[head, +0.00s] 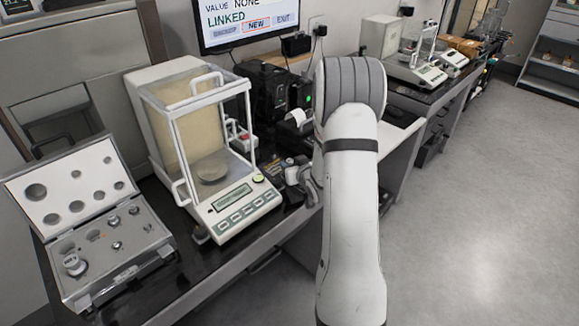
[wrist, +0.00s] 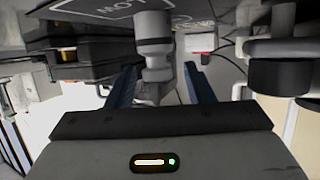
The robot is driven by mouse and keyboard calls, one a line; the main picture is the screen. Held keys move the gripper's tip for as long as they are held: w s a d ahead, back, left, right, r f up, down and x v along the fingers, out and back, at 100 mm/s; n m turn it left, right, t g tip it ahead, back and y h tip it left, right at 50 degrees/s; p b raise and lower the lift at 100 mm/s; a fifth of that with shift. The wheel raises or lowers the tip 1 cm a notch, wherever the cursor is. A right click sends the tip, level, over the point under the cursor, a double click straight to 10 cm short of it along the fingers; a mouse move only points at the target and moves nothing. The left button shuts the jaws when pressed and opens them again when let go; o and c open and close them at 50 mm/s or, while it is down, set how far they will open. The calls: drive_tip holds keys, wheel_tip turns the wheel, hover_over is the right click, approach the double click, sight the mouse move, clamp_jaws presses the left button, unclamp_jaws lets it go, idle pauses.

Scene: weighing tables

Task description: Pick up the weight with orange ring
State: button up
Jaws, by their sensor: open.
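An open weight case (head: 148,268) stands at the left in the head view, with several metal weights in its tray. A larger weight (head: 75,265) with a pale label sits near the tray's front left. In the wrist view my gripper (wrist: 162,70) is open, with its two blue fingers apart. A pale cylindrical thing (wrist: 155,48) with a dark band shows between and beyond the fingers; I cannot tell what it is. In the head view my arm mostly hides the gripper.
A balance (head: 245,210) with a glass shield stands right of the case, close to my arm. A monitor (head: 250,22) and dark devices (head: 268,95) are behind. Another balance (head: 415,70) stands on the far bench. Open floor (head: 480,220) lies to the right.

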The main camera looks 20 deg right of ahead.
drive_tip(key=shift+x, duration=0.8)
drive_tip(key=shift+c, duration=0.3)
clamp_jaws()
